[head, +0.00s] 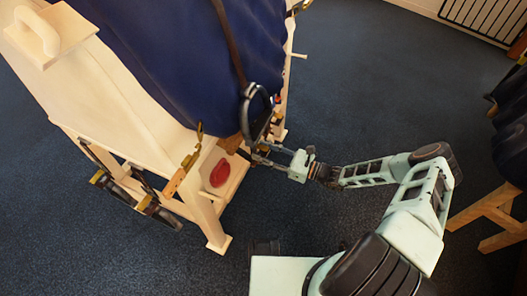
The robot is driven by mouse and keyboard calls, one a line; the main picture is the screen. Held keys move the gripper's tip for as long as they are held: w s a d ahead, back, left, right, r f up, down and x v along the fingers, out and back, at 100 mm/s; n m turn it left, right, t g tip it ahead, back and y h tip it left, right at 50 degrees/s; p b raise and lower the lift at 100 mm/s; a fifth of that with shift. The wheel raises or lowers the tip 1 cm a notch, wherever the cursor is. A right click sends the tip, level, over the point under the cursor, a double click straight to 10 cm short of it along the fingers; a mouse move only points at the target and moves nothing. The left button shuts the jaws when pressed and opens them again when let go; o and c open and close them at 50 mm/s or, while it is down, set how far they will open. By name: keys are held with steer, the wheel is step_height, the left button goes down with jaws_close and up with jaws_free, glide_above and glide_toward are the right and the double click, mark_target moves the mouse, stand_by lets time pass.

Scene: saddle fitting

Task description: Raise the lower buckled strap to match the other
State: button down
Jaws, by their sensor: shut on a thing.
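A brown strap (229,45) hangs down the blue cloth (165,60) on the wooden stand. A dark metal stirrup (247,106) hangs at its lower end. My gripper (260,153) reaches in from the right, with its fingers at the bottom of the stirrup. It appears shut on the stirrup's lower part, though the contact is small and partly hidden. A tan strap piece with brass-coloured fittings (189,160) shows at the stand's near corner. The strap's buckle cannot be made out, and the other strap of the pair cannot be identified.
A red oval object (220,172) lies on the stand's low shelf (236,181). Dark metal and brass pieces (146,204) hang at the stand's left side. Another wooden stand (490,211) is at the right edge.

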step_height(320, 180, up, 6)
steer(key=p, duration=0.3)
steer(key=shift+f, duration=0.1)
steer(key=c, duration=1.2)
jaws_free()
steer(key=shift+c, duration=0.2)
steer(key=shift+f, duration=0.1)
steer(key=v, duration=1.2)
steer(key=shift+d, duration=0.1)
